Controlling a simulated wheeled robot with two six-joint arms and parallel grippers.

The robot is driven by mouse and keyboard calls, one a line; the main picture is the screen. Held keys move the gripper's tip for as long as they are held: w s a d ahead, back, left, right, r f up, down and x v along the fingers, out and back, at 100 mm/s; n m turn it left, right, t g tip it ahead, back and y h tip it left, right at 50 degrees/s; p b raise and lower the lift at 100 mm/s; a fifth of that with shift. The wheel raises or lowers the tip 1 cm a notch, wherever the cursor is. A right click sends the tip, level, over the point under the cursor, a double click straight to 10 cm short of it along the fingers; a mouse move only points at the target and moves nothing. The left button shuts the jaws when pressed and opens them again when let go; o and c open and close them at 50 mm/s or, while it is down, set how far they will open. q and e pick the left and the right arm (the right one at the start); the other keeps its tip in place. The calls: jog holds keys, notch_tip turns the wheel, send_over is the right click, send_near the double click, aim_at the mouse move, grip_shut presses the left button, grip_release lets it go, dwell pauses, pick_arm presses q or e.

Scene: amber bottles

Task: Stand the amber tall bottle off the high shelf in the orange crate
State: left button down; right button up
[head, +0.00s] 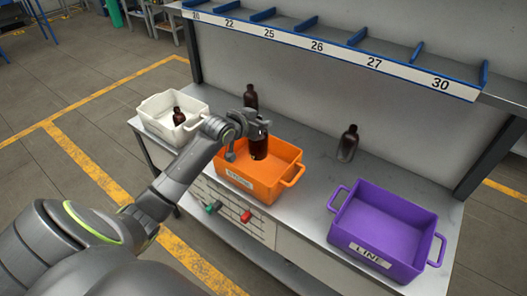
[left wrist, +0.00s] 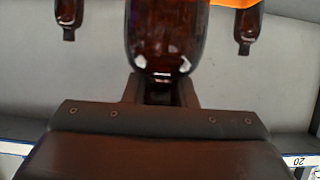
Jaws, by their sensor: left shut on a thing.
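My left gripper (head: 257,127) is shut on a tall amber bottle (head: 259,146), which hangs upright below the fingers. The bottle's lower part shows against the inside of the orange crate (head: 262,189) near its back wall; I cannot tell if it touches the floor. In the left wrist view the held bottle (left wrist: 163,35) fills the top middle, in front of the gripper body. A corner of the orange crate (left wrist: 230,3) shows at the top. The high shelf (head: 330,52) with numbered slots runs above the bench; no bottle shows on it. My right gripper is out of view.
Other amber bottles stand on the bench: one behind the gripper (head: 251,97) and one to the right (head: 349,143). A white crate (head: 157,127) at the left holds another bottle (head: 178,116). A purple crate (head: 385,233) at the right is empty. Bare bench lies between the orange and purple crates.

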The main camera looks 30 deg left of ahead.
pick_arm(q)
jog(key=f, duration=0.1)
jog(key=s+f, duration=0.1)
jog(key=f, duration=0.1)
jog(key=shift+f, duration=0.2)
jog(key=f, duration=0.3)
jog(key=shift+w+f+p, duration=0.2)
jog(key=shift+w+p, duration=0.05)
jog(key=shift+p, duration=0.05)
jog(key=shift+f, duration=0.3)
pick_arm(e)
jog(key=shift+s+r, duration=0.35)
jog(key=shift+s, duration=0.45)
pick_arm(q)
jog(key=c, duration=1.3)
grip_release()
jog(key=shift+o, duration=0.6)
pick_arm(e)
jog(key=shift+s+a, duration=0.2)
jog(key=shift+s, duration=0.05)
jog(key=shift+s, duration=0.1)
pick_arm(q)
jog(key=v, duration=1.2)
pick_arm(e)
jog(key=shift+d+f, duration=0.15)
